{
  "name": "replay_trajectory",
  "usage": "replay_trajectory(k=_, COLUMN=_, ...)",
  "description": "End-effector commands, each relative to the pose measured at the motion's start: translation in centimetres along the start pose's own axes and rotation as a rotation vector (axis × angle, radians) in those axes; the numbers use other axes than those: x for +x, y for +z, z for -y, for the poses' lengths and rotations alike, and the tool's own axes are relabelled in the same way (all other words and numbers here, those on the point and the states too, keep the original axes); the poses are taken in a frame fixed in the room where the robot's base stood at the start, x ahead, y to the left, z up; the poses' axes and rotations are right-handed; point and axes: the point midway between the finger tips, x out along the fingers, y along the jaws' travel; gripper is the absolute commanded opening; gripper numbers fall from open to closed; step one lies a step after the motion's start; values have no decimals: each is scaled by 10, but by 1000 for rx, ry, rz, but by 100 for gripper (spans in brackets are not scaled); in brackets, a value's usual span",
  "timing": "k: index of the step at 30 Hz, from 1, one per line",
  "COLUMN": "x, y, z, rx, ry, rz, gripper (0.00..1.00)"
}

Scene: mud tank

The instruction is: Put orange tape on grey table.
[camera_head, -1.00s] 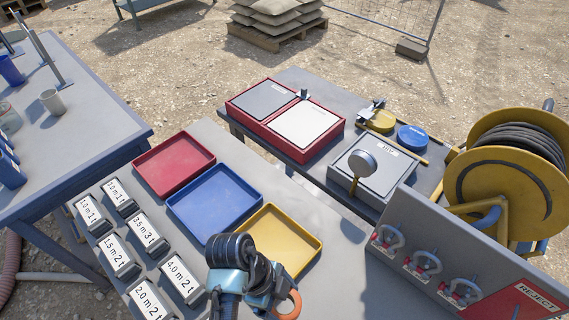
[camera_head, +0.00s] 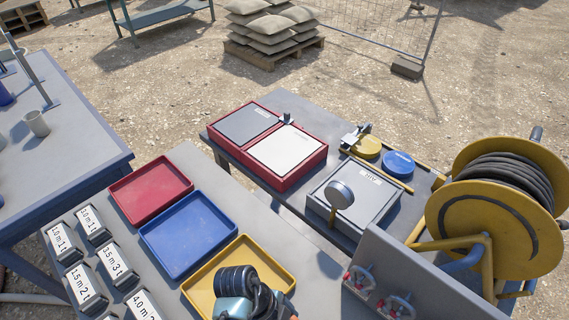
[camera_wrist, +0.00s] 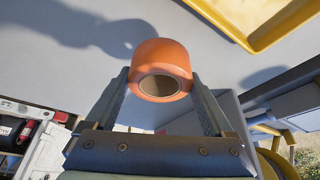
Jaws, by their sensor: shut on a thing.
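My gripper is shut on a roll of orange tape (camera_wrist: 160,52), whose round opening faces the wrist camera. In the wrist view the gripper (camera_wrist: 160,82) has one finger on each side of the roll. The roll is above a grey tabletop (camera_wrist: 225,55); the gap between them is hard to judge. In the head view my arm's end shows at the bottom, over the yellow tray's near edge, and the tape is almost wholly out of frame. The grey table (camera_head: 312,275) with trays is below it. Another grey table (camera_head: 85,150) stands at the left.
Red (camera_head: 150,190), blue (camera_head: 188,233) and yellow (camera_head: 270,255) trays line the middle table, with several labelled blocks (camera_head: 118,262) on its left. A table with scales (camera_head: 365,195) stands behind, and a hose reel (camera_head: 495,205) at the right. Bare tabletop lies right of the yellow tray.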

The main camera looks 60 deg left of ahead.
Motion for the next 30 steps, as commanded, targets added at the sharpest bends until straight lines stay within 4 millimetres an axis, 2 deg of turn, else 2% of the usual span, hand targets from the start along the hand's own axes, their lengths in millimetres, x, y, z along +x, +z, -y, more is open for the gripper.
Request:
replay_trajectory(k=11, x=40, y=17, z=1, rx=0, ry=-1, rz=0, gripper=29)
replay_trajectory(k=23, x=46, y=19, z=1, rx=1, ry=-2, rz=0, gripper=29)
replay_trajectory(k=24, x=45, y=19, z=1, rx=1, ry=-2, rz=1, gripper=91)
replay_trajectory(k=26, x=45, y=19, z=0, rx=1, ry=-1, rz=1, gripper=100)
replay_trajectory(k=30, x=45, y=19, z=0, rx=0, ry=-1, rz=0, gripper=100)
